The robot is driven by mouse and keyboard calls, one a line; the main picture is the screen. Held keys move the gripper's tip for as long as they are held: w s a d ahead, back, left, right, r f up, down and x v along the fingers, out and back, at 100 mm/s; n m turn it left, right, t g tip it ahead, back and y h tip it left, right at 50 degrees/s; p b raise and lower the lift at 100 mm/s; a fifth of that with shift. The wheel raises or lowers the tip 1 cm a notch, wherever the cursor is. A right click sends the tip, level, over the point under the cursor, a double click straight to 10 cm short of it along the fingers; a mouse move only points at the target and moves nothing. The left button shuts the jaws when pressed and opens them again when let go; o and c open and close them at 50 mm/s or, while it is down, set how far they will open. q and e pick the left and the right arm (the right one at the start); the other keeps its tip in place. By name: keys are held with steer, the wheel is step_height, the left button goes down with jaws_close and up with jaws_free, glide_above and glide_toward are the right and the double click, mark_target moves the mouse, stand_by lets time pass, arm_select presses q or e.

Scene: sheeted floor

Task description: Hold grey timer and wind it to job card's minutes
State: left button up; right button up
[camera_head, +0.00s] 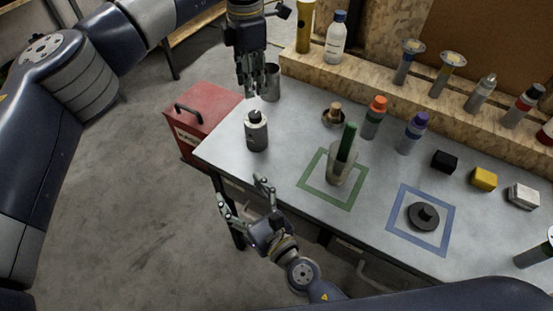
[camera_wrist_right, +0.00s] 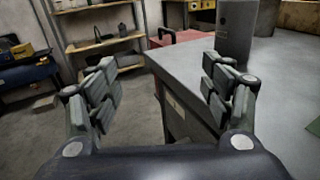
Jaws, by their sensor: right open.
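A grey cylinder with a dark knob on top (camera_head: 257,133), which looks like the grey timer, stands upright near the left end of the table. In the right wrist view its grey body (camera_wrist_right: 236,32) stands beyond the right finger, its top cut off. My left gripper (camera_head: 257,88) points down above and behind it, apart from it; its fingers look close together, and their opening is unclear. My right gripper (camera_head: 243,191) is open and empty off the table's front edge, below the cylinder; its spread fingers also show in the wrist view (camera_wrist_right: 163,88). I cannot make out a job card.
A metal cup (camera_head: 272,84) stands beside my left fingers. A green-handled tool in a cup (camera_head: 341,165) stands in a green square. A black knobbed disc (camera_head: 424,217) lies in a blue square. Bottles line the back; a red toolbox (camera_head: 205,122) is left of the table.

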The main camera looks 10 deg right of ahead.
steer(key=t+h, duration=0.1)
glide_toward(262, 139)
steer(key=shift+w+a+r+m, duration=0.2)
steer(key=shift+w+a+m, duration=0.2)
steer(key=shift+w+a, duration=0.25)
steer(key=shift+w+d, duration=0.1)
steer(key=shift+w, duration=0.05)
arm_select(q)
steer(key=shift+w+d+f, duration=0.1)
arm_select(e)
steer(key=x, duration=1)
steer(key=shift+w+f, duration=0.1)
steer(key=shift+w, duration=0.25)
steer(key=c, duration=1.2)
arm_select(q)
steer(key=o, duration=0.4)
steer(key=shift+c, duration=0.2)
arm_select(e)
steer(key=shift+c, duration=0.4)
arm_select(q)
step_height(262, 139, down, 10)
steer(key=n, duration=1)
steer(key=shift+r, duration=0.25)
